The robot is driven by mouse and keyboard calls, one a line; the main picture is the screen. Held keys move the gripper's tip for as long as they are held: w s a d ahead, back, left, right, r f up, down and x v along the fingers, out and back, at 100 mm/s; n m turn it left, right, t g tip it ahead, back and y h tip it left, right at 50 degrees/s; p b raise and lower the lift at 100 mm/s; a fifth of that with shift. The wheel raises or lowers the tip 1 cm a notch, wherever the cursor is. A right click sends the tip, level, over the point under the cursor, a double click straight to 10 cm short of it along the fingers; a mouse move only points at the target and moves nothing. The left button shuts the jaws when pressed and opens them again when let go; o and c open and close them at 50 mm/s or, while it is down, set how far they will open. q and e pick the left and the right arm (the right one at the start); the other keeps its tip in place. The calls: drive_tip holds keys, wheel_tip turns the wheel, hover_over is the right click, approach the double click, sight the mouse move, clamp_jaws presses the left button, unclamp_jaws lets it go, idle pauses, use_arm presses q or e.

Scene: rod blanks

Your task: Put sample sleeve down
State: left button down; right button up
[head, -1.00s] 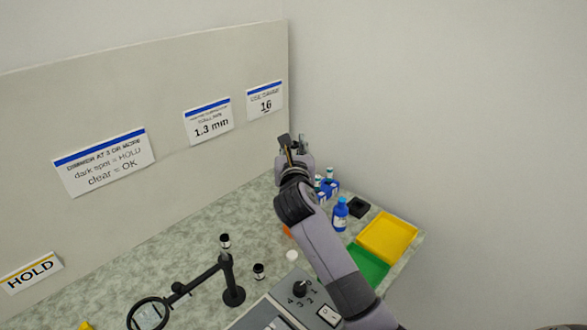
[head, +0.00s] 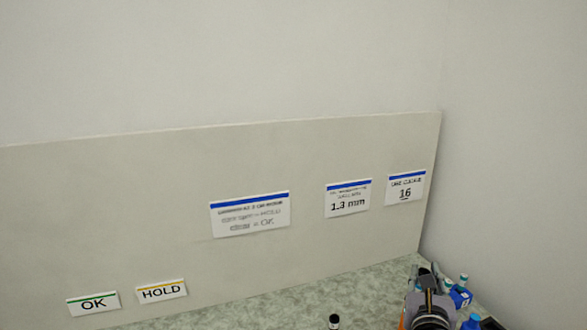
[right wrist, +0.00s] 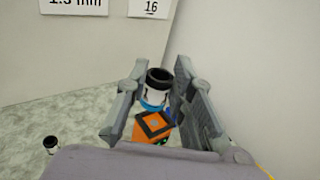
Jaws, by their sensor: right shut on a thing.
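My right gripper (head: 430,277) is at the lower right of the head view, low over the far right corner of the bench. In the right wrist view its fingers (right wrist: 160,78) are closed around a small cylinder with a black rim, white body and blue lower part, which I take for the sample sleeve (right wrist: 156,95). The sleeve looks nearly upright. Whether its base touches anything is hidden. An orange block with a black top (right wrist: 151,126) shows below it between the fingers. My left gripper is not in view.
A black-capped vial (right wrist: 51,144) stands on the bench to the left, also in the head view (head: 334,321). White-capped vials with a blue holder (head: 460,296) and a blue bottle (head: 472,322) stand close right of my gripper. The back panel (head: 120,200) carries signs.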

drive_tip(key=s+a+f+n+y, duration=0.2)
drive_tip(key=s+a+f, duration=0.2)
drive_tip(key=s, duration=0.7)
drive_tip(key=s+a+f+n+t+y, duration=0.1)
drive_tip(key=s+a+f+y, duration=0.2)
drive_tip(key=s, duration=0.8)
drive_tip(key=shift+s+a+f+n+y, duration=0.3)
drive_tip(key=shift+s+a+f+n, duration=0.15)
drive_tip(key=shift+a, duration=0.55)
drive_tip(key=shift+w, duration=0.15)
